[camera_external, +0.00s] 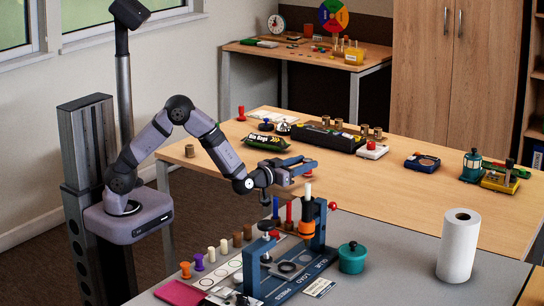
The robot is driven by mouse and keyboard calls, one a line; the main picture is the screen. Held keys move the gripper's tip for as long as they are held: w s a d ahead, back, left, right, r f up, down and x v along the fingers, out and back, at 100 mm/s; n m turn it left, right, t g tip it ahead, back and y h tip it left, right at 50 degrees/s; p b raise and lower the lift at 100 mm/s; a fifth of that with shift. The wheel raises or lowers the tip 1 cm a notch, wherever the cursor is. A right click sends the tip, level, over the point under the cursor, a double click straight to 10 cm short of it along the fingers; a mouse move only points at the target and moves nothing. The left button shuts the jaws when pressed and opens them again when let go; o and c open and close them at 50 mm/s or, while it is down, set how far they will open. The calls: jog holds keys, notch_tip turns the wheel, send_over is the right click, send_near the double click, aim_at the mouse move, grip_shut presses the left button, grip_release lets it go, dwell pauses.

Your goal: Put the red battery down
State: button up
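My gripper (306,167) is held out level above the near edge of the wooden table, over the back of the grey worktop. Its two fingers point right; the view is too small to show how far apart they are or whether anything is between them. A slim red upright cylinder (289,212) stands below it on the grey worktop, beside a blue one (275,208). It may be the red battery, but I cannot be sure. No red battery is clearly visible in the gripper.
A blue press-like fixture (252,265) and an orange-and-black tool (307,228) stand on the grey worktop (385,285). A teal pot (352,258) and paper roll (458,246) are at right. Several small pegs stand at left. The wooden table (400,190) has bare room.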

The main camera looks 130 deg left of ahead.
jog(key=shift+r, duration=0.1)
jog(key=shift+r, duration=0.15)
jog(key=v, duration=1.2)
jog(key=shift+p, duration=0.35)
